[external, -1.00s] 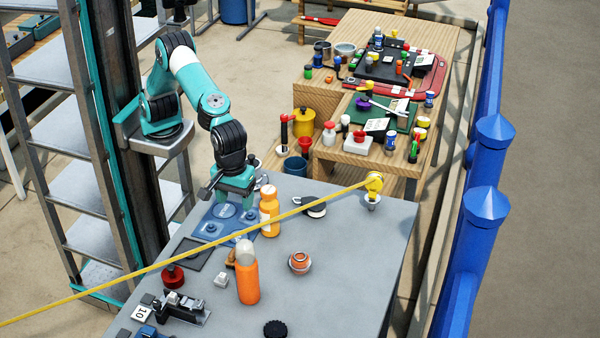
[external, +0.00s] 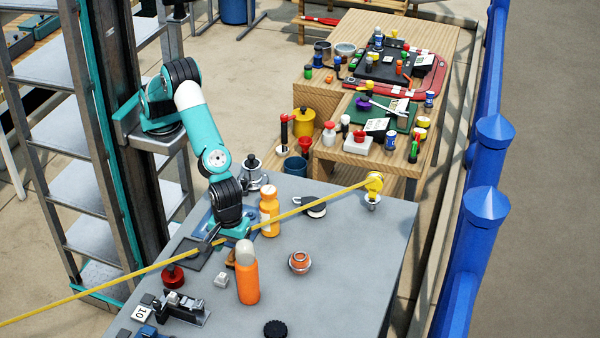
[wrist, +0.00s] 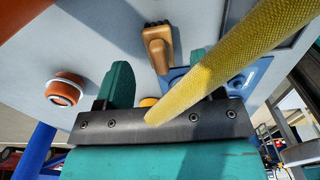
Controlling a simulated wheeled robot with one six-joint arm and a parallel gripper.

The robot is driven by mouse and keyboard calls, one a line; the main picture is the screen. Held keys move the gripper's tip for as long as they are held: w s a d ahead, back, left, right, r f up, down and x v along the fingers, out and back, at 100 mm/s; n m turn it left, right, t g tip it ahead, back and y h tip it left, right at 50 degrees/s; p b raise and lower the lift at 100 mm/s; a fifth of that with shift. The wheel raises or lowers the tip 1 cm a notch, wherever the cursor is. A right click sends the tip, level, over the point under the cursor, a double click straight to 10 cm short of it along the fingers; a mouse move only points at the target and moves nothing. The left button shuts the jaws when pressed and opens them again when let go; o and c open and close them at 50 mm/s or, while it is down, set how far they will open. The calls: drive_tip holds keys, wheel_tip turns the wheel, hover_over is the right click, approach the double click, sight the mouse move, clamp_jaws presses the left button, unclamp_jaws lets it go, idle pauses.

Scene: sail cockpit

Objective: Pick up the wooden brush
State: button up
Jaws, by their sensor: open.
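The wooden brush (wrist: 158,45) lies on the grey table in the wrist view, small and brown with a ribbed end. It also shows in the external view (external: 230,259) as a small brown piece, partly hidden behind an orange bottle with a pale cap (external: 247,280). My gripper (external: 234,236) is low over the table, just behind the brush. In the wrist view, my gripper (wrist: 160,72) has its two teal fingers apart with nothing held between them. The brush appears beyond the fingers, apart from them.
A yellow rope (external: 140,272) runs slantwise over the table and crosses close in front of my gripper in the wrist view. A second orange bottle (external: 269,212) stands behind right. An orange-and-white round pot (external: 299,263) is farther right. The table's right part is mostly clear.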

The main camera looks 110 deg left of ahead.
sight(233, 251)
drive_tip(key=shift+a+f+p, duration=0.1)
drive_tip(key=shift+f+p, duration=0.2)
drive_tip(key=shift+f, duration=1.7)
drive_tip(key=c, duration=1)
drive_tip(key=shift+r, duration=0.1)
